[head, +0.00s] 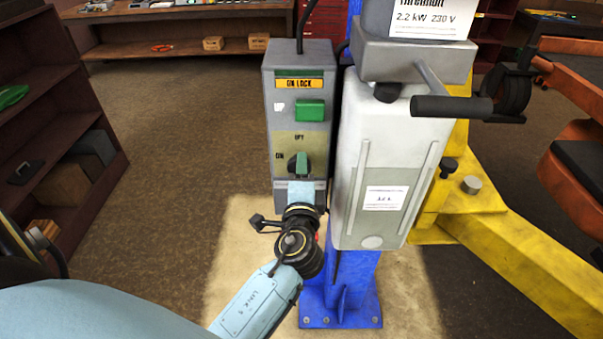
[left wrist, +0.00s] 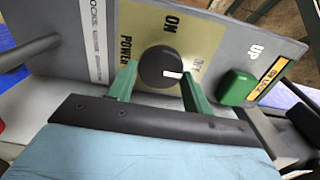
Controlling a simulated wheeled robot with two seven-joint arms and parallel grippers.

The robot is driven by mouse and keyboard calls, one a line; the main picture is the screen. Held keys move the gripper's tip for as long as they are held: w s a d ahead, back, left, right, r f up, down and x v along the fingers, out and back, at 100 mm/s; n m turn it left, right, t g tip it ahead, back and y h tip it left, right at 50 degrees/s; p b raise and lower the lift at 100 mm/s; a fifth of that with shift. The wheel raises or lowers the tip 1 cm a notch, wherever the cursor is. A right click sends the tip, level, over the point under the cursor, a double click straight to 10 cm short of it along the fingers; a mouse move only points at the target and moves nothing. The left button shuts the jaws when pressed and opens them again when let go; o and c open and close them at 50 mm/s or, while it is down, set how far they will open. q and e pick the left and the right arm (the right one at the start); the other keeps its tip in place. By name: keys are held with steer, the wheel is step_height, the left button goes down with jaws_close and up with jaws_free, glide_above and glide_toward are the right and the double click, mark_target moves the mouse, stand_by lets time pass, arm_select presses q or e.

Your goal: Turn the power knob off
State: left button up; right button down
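The power knob (left wrist: 158,68) is a round black knob with a white mark, on the beige panel of the grey control box (head: 288,130). In the left wrist view the mark points right, towards the partly hidden OFF label (left wrist: 194,66); the ON label (left wrist: 172,22) is above the knob. My left gripper (left wrist: 157,80) has its two green fingers spread on either side of the knob, with a small gap at the left finger; contact on the right is unclear. In the head view this gripper (head: 298,164) covers part of the knob. My right gripper is not in view.
A blue post (head: 345,290) and a white-grey motor housing (head: 385,150) with a black handle stand close to the right. A dark shelf (head: 75,150) is at left, with open floor between.

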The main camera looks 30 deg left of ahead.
arm_select(q)
steer(key=o, duration=0.4)
steer(key=b+v, duration=0.4)
steer(key=v, duration=0.9)
steer(key=shift+s+d, duration=0.1)
steer(key=shift+f, duration=0.1)
